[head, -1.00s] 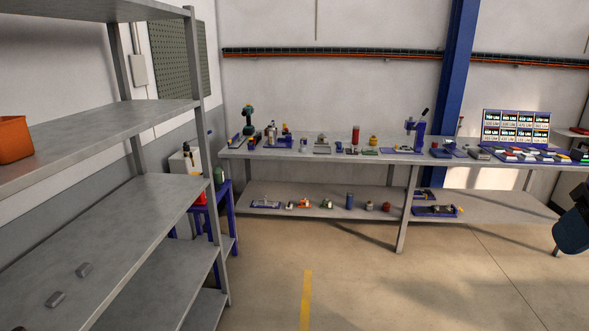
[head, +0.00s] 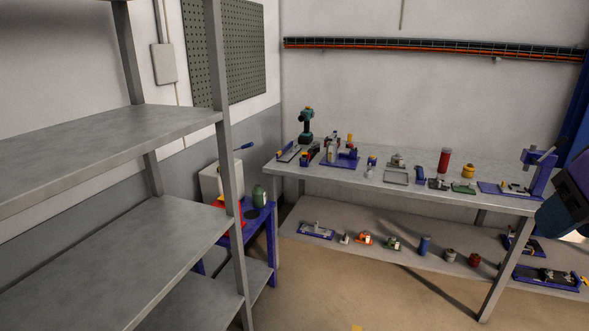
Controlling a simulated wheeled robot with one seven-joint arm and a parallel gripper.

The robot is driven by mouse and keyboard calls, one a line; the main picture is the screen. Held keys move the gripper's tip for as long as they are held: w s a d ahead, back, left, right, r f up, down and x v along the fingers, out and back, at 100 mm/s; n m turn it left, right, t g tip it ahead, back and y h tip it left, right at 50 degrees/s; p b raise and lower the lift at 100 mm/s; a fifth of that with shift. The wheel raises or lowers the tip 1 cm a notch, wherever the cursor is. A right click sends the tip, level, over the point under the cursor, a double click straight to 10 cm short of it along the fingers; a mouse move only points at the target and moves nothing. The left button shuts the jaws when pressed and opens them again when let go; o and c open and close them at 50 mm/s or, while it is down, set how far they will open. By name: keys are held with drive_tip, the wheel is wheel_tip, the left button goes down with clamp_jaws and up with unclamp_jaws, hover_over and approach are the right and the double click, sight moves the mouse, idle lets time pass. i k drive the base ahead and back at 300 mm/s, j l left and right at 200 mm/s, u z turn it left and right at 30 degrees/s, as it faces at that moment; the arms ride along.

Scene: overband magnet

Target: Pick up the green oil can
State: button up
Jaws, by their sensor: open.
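A small rounded green can (head: 258,196), which looks like the green oil can, stands upright on a small blue table (head: 272,243) between the grey shelf rack and the long workbench. Its lower part is close to a dark round spot on the tabletop. It is small in the picture, so its spout is hard to make out. My gripper is not in view; only a dark blue part of my arm shows at the right edge, far from the can.
A grey shelf rack (head: 150,245) fills the left, and its upright stands just left of the can. A pale box (head: 209,181) and red items (head: 237,228) share the blue table. The long workbench (head: 400,190) holds many tools. Some floor (head: 330,290) is clear in front.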

sight(259, 194)
drive_tip(key=i+l+u, duration=1.05)
drive_tip(key=u, duration=0.25)
drive_tip(key=i+l+u, duration=0.15)
drive_tip(key=u, duration=0.3)
drive_tip(key=i+l+u, duration=0.1)
drive_tip(key=l+u, duration=0.3)
drive_tip(key=i+l+u, duration=0.1)
drive_tip(key=l, duration=0.6)
drive_tip(key=i+l+u, duration=0.15)
drive_tip(key=l, duration=0.55)
drive_tip(key=l+u, duration=0.1)
drive_tip(key=l, duration=0.6)
drive_tip(key=i+l, duration=0.2)
drive_tip(key=i, duration=0.3)
